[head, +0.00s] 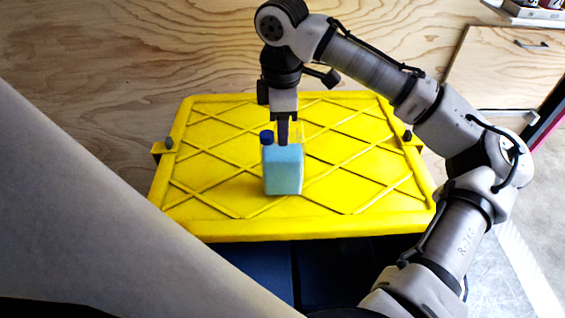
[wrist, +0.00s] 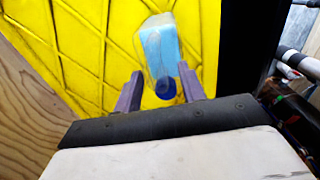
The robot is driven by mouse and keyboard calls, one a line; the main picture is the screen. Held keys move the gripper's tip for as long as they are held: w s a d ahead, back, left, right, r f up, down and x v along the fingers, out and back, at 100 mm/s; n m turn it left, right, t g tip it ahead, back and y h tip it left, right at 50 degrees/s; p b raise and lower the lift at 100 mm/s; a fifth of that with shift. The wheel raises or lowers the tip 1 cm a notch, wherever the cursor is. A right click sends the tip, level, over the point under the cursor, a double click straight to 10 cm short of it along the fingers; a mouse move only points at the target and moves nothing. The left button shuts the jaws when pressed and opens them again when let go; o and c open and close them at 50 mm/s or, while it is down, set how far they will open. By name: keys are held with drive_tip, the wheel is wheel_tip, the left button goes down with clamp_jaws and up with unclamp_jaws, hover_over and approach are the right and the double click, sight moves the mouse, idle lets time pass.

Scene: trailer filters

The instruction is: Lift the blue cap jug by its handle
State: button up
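The jug (head: 284,170) is light blue with a dark blue cap and stands upright on a yellow lid. It also shows in the wrist view (wrist: 160,48), with its blue cap (wrist: 165,88) towards me. My gripper (head: 284,138) points down over the top of the jug in the head view. In the wrist view my two fingers (wrist: 162,88) are spread apart, with the cap end of the jug between or just beyond their tips. The fingers do not appear closed on anything. The handle is not clearly visible, and I cannot tell whether the fingers straddle it.
The yellow lid (head: 215,215) has raised diagonal ribs and a raised rim, and sits on a dark blue bin (head: 262,268). Plywood wall (head: 110,60) lies behind. The lid around the jug is clear. A pale panel (head: 70,200) fills the lower left.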

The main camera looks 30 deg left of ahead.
clamp_jaws()
